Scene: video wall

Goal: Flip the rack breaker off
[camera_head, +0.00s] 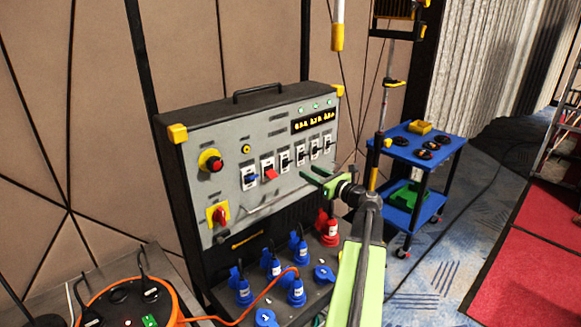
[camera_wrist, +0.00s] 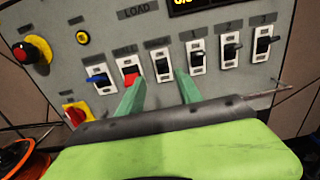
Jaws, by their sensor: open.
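A grey power distribution panel (camera_head: 228,206) in a black case carries a row of breakers. The row has a blue-toggle breaker (camera_head: 250,179), a red-toggle breaker (camera_head: 269,172) and several black-toggle breakers (camera_head: 300,155). In the wrist view the blue toggle (camera_wrist: 97,78), the red toggle (camera_wrist: 130,77) and the black toggle right of red (camera_wrist: 162,68) show near my fingers. The small labels are too blurred to tell which is the rack breaker. My gripper (camera_head: 311,174) is open and empty in front of the panel, below the row. In the wrist view its green fingers (camera_wrist: 160,88) flank the black toggle right of red; contact cannot be told.
A red emergency knob (camera_head: 211,161) and a red rotary switch (camera_head: 218,214) sit left on the panel. Blue plugs (camera_head: 275,268) and a red plug (camera_head: 329,230) stand below. An orange cable reel (camera_head: 118,300) is lower left. A blue cart (camera_head: 436,158) stands right.

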